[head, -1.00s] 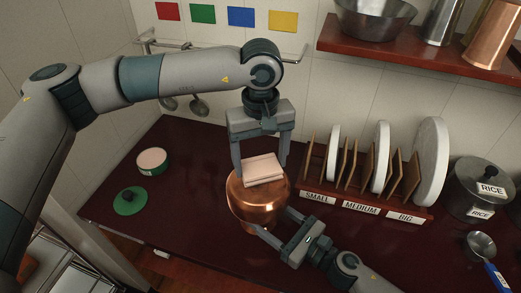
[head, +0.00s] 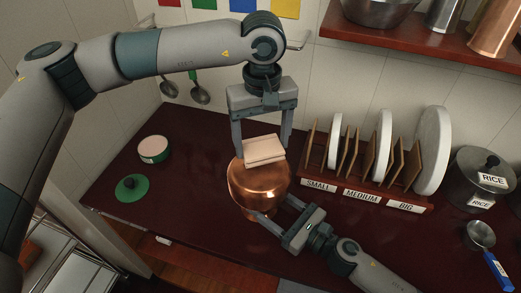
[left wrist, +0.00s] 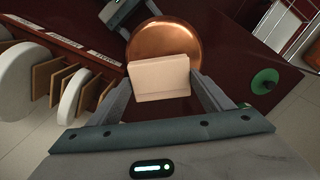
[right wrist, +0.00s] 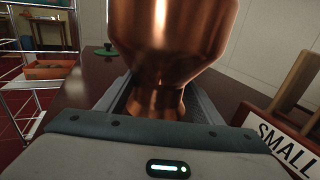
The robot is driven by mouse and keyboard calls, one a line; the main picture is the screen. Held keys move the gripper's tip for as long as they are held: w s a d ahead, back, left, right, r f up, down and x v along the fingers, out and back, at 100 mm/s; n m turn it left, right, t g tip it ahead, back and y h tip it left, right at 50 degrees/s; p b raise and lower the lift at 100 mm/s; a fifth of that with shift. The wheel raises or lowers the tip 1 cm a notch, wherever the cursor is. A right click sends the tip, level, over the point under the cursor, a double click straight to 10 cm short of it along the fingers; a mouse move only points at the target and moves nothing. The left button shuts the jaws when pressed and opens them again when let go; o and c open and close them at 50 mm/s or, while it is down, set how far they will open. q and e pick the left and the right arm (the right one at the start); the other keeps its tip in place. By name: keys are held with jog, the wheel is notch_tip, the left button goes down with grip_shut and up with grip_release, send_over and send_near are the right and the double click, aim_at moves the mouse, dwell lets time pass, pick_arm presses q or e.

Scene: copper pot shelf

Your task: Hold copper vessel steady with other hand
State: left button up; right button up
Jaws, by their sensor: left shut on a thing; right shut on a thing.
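The copper vessel (head: 258,190) stands on the dark red counter, with a rounded body and, in the right wrist view, a narrow waist and flared foot (right wrist: 155,104). My right gripper (head: 274,208) is shut on its narrow lower part from the front right. My left gripper (head: 262,151) points down above the vessel and is shut on a pale folded cloth or pad (head: 264,149). The pad also shows in the left wrist view (left wrist: 159,78), over the near part of the vessel's top. I cannot tell whether the pad touches the copper.
A labelled rack (head: 368,192) with white discs and wooden dividers stands to the right. Beyond it are a RICE pot (head: 484,180) and a blue-handled scoop (head: 481,236). A green-white tin (head: 153,150) and green lid (head: 132,188) lie left. A shelf (head: 410,42) hangs above right.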

pick_arm(q)
jog(key=shift+s+r, duration=0.15)
jog(key=shift+r, duration=2.65)
pick_arm(e)
jog(key=shift+r, duration=0.1)
jog(key=o, duration=1.8)
jog(key=shift+s, duration=0.1)
jog(key=shift+v, duration=0.8)
jog(key=v, duration=1)
jog(key=shift+s+d, duration=0.1)
